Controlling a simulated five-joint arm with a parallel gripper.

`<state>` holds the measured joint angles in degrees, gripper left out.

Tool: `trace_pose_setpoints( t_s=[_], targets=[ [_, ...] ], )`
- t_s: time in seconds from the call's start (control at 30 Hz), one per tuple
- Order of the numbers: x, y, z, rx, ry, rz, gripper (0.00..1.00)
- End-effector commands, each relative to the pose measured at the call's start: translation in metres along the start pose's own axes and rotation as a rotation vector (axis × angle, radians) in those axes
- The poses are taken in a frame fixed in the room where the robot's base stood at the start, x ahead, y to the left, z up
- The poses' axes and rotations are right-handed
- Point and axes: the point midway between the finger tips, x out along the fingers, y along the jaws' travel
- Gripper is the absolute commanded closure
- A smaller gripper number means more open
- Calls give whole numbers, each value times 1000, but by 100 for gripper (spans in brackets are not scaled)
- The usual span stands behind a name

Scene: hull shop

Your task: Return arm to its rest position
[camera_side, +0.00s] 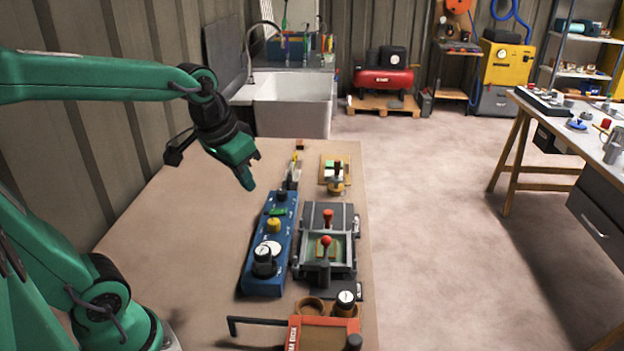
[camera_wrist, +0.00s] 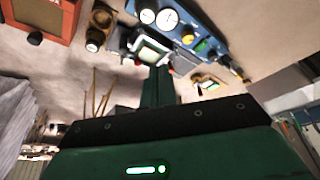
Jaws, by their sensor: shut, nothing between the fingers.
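My gripper (camera_side: 249,183) points down and to the right above the workbench (camera_side: 170,210), behind and left of the blue control panel (camera_side: 262,262). Its fingers are together with nothing between them. In the wrist view my gripper (camera_wrist: 158,75) shows as a closed green pair of fingers, with the blue panel (camera_wrist: 189,38) beyond it. The gripper touches nothing that I can see.
A grey framed unit with red-knobbed levers (camera_side: 310,272) stands right of the panel. An orange-red box (camera_side: 322,335) with a black handle is at the near edge. A white sink (camera_side: 292,103) stands behind the bench. The bench's left side is clear.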

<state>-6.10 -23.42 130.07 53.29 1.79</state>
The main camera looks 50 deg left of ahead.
Motion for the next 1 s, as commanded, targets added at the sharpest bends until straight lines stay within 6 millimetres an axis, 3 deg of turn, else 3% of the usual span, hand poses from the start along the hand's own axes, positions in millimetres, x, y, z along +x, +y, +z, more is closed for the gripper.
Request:
trace_pose_setpoints(
  t_s=[0.3,0.5,1.0],
  targets=[
    [-17,19,47,47,99,26,100],
    [-19,25,64,63,134,38,100],
    [-19,26,69,66,142,41,100]
  ],
)
